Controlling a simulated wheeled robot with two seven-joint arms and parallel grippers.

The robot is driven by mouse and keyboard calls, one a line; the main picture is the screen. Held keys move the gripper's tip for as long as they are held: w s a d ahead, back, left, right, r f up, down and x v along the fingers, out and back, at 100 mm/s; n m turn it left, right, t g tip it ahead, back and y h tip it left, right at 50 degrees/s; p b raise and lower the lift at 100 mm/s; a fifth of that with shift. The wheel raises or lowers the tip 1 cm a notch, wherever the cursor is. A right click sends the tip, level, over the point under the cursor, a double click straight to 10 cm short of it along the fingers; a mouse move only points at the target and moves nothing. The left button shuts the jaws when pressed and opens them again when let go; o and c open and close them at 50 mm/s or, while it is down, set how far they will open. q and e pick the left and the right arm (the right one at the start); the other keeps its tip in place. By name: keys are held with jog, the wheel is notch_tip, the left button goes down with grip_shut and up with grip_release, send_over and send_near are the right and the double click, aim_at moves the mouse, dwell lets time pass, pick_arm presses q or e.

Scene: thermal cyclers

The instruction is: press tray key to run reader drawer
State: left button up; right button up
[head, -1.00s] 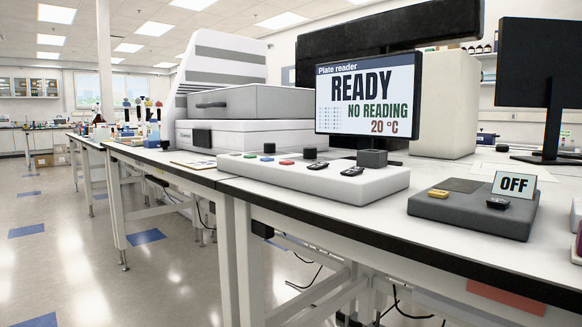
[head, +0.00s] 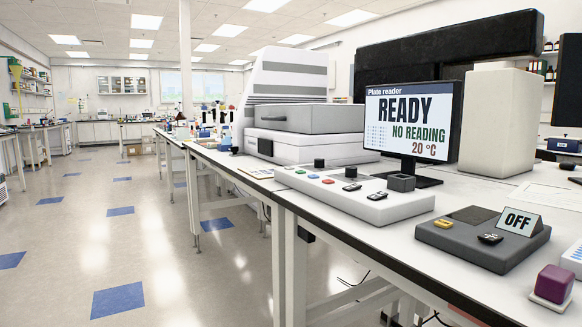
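The plate reader's screen (head: 412,122) stands on the bench and reads "READY", "NO READING", "20 °C". The key labels are too small to read, so I cannot tell which is the tray key. A white and grey instrument (head: 307,132) with a closed front stands behind the panel, to the left of the screen. Neither of my grippers is in view.
A dark grey box with a yellow key and an "OFF" sign (head: 519,221) sits on the bench, right of the panel. A purple block (head: 553,284) is at the lower right. The bench's front edge (head: 330,232) runs diagonally. The floor at left is clear.

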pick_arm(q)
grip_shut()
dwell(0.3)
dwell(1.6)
